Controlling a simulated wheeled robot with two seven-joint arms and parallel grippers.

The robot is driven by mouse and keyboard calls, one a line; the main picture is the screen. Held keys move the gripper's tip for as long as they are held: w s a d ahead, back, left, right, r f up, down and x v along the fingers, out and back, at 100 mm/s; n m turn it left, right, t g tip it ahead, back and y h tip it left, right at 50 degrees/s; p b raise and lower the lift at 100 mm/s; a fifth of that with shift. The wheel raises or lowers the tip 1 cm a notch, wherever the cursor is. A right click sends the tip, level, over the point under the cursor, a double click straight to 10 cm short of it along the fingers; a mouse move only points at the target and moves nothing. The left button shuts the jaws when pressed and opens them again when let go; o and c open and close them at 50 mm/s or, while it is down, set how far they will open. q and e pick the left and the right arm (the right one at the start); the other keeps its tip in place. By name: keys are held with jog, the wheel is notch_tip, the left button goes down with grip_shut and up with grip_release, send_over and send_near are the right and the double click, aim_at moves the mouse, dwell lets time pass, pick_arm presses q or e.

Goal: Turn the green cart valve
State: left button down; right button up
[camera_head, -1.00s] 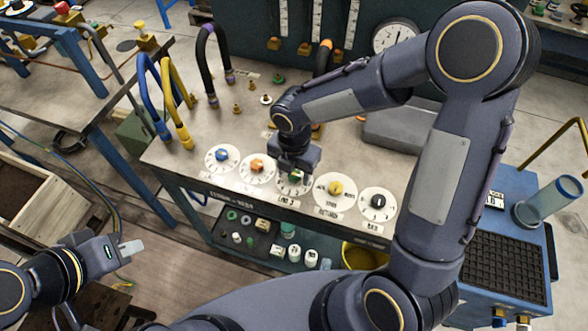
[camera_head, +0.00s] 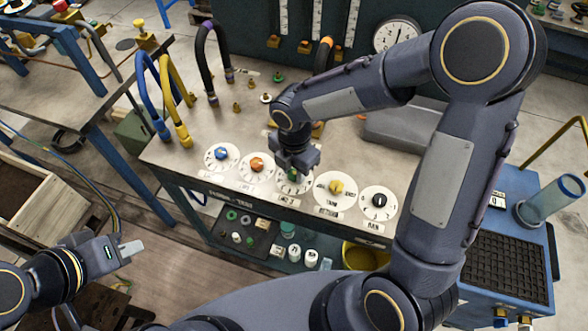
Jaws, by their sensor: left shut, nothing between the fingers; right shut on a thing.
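The green valve knob (camera_head: 293,175) sits at the middle of a white dial (camera_head: 287,188), third in a row along the cart's front edge. My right gripper (camera_head: 294,168) is over this dial from above and is shut on the green knob, hiding most of it and part of the dial. My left gripper (camera_head: 130,248) is shut and empty at the lower left, out beyond the cart's front, well apart from the dials.
Blue (camera_head: 221,153), orange (camera_head: 257,164), yellow (camera_head: 337,187) and black (camera_head: 379,200) knobs flank the green one closely. Upright hoses (camera_head: 172,95) stand at the cart's left. A grey box (camera_head: 400,125) lies behind my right arm. A lower shelf holds small jars (camera_head: 311,256).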

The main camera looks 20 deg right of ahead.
jog(key=m+b, duration=0.1)
jog(key=m, duration=0.3)
jog(key=shift+m, duration=0.3)
jog(key=m+b, duration=0.1)
jog(key=m, duration=0.3)
jog(key=shift+w+m+b, duration=0.1)
jog(key=shift+m+b, duration=0.2)
jog(key=shift+b, duration=0.1)
jog(key=m+b, duration=0.1)
jog(key=m, duration=0.3)
jog(key=m+b, duration=0.1)
jog(key=m, duration=0.4)
jog(key=shift+m, duration=0.3)
jog(key=o, duration=1)
jog(key=shift+c, duration=0.2)
